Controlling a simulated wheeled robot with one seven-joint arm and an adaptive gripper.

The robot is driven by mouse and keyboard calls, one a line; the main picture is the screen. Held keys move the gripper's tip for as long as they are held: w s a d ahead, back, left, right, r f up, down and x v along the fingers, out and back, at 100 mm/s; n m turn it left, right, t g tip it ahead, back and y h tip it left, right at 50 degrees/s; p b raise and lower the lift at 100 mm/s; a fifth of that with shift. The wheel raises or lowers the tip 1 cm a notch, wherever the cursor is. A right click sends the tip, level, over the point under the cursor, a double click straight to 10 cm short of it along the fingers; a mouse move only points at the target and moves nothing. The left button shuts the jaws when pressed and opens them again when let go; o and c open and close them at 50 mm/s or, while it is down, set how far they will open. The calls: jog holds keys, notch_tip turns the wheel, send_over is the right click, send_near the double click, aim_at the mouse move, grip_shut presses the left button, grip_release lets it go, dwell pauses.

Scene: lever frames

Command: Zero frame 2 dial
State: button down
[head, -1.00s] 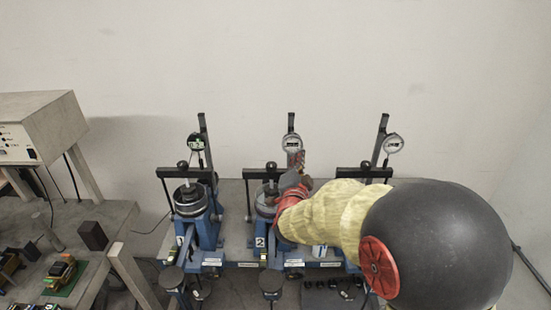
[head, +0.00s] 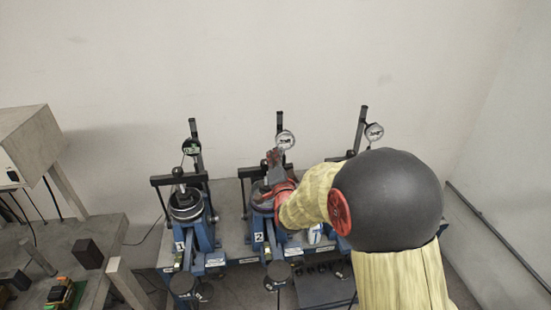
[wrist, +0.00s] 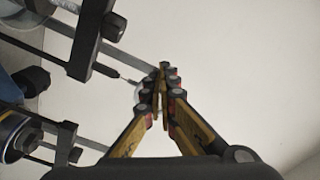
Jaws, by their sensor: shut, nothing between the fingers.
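Lever frame 2 (head: 258,237) is the middle blue frame, marked with a 2. Its round, pale-faced dial (head: 285,139) sits on a dark upright post above the frame. My gripper (head: 273,156) is just below and slightly left of that dial in the head view. In the wrist view the fingers (wrist: 163,76) are closed together with nothing between them. A pale round edge, probably the dial (wrist: 140,93), shows just behind the fingertips and is mostly hidden by them. I cannot tell whether the fingers touch it.
Frame 1 (head: 178,247) stands to the left with a dark-faced dial (head: 192,147). A third dial (head: 374,132) is to the right, its frame largely hidden by my arm. A bench with a grey box (head: 30,145) is at far left. The wall behind is bare.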

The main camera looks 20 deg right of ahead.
jog(key=b+x, duration=0.3)
jog(key=shift+r, duration=0.15)
jog(key=shift+r, duration=0.2)
dwell(0.5)
jog(key=shift+s+d+f+b, duration=0.15)
jog(key=shift+f+b, duration=0.35)
jog(key=shift+b, duration=1.05)
jog(key=shift+s+d+f+b, duration=0.15)
jog(key=shift+f+b, duration=0.3)
jog(key=shift+b, duration=1.05)
jog(key=shift+d+f+b, duration=0.3)
jog(key=shift+f+b, duration=0.1)
jog(key=shift+b, duration=1.75)
